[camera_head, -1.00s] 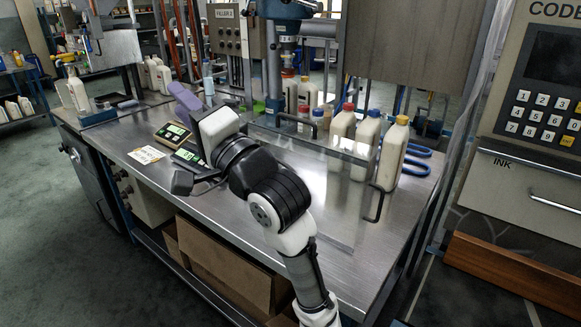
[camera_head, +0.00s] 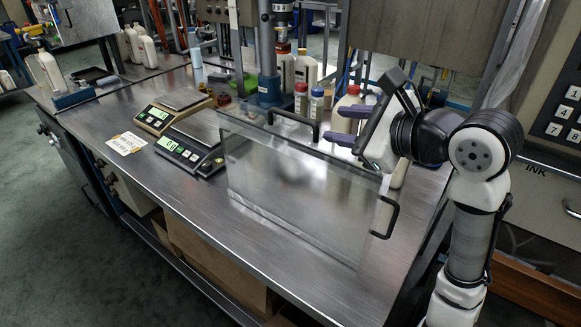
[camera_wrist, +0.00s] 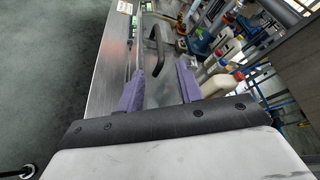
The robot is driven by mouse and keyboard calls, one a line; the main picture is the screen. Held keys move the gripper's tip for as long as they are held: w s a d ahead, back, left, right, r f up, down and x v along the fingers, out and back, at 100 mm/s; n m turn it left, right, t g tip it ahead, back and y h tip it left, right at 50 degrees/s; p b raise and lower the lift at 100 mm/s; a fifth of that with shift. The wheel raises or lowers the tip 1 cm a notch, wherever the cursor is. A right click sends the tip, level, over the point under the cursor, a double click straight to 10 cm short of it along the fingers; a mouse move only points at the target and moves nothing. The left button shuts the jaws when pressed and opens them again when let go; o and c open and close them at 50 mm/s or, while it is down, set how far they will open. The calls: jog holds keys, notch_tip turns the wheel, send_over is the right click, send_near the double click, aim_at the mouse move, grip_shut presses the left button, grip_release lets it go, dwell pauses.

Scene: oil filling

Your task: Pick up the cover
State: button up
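The cover (camera_head: 300,195) is a clear box-like panel standing on the steel bench in the head view. It has a black handle (camera_head: 293,126) on its top edge and another black handle (camera_head: 387,217) at its right end. My gripper (camera_head: 336,126) has purple fingers, open and empty. It points left, with its fingertips just right of the top handle and apparently apart from it. In the wrist view the top handle (camera_wrist: 157,47) lies ahead, between the lines of the two fingers (camera_wrist: 160,66). My gripper hides part of the bottles behind it.
Two digital scales, one yellowish (camera_head: 175,108) and one dark (camera_head: 190,145), stand left of the cover. Several bottles (camera_head: 303,68) and a blue filler column (camera_head: 268,55) stand behind. The bench front (camera_head: 200,208) is clear.

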aim_at(302, 119)
jog(key=p+x, duration=0.2)
jog(key=x, duration=1)
jog(key=shift+r, duration=0.1)
jog(key=shift+c, duration=0.5)
jog(key=shift+s, duration=0.1)
grip_shut()
dwell(0.4)
